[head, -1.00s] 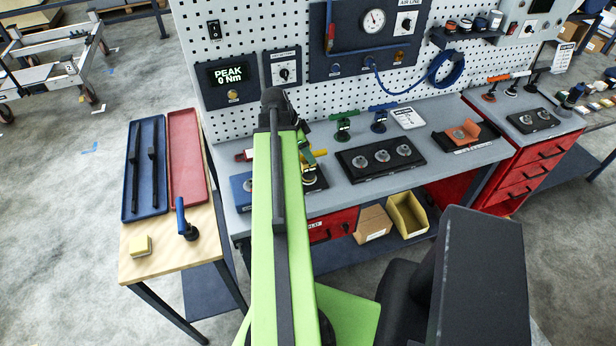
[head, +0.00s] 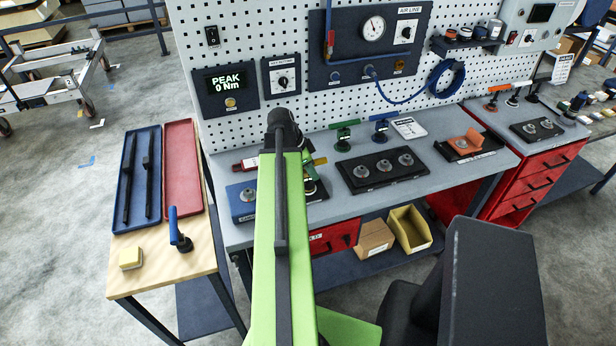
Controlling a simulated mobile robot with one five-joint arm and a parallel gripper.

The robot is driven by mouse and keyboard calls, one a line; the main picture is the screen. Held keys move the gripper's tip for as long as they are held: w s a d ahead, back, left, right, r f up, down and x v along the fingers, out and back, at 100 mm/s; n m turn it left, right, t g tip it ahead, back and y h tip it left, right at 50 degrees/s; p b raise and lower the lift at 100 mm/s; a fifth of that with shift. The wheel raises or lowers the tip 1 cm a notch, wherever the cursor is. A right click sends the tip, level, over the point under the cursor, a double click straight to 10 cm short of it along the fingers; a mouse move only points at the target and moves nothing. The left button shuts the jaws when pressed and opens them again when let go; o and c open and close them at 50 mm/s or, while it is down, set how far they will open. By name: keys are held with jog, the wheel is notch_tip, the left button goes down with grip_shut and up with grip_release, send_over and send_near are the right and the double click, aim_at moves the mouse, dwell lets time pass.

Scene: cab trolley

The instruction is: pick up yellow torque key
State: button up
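A small yellow handle end (head: 319,161), which looks like the yellow torque key, shows just right of my green arm at the back left of the bench. The rest of it is hidden behind my arm. My gripper (head: 309,172) is beside and in front of this yellow part, mostly covered by my arm link. I cannot tell whether its fingers are open, or whether they touch the key. A dark base plate (head: 318,190) shows partly beneath it.
On the bench (head: 400,195) stand a green key (head: 344,136), a blue key (head: 381,129), a black plate with three round fittings (head: 362,183) and a blue block (head: 240,205). A wooden side table (head: 190,263) with red and blue trays (head: 183,170) is at left.

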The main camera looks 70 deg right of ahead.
grip_shut()
dwell(1.0)
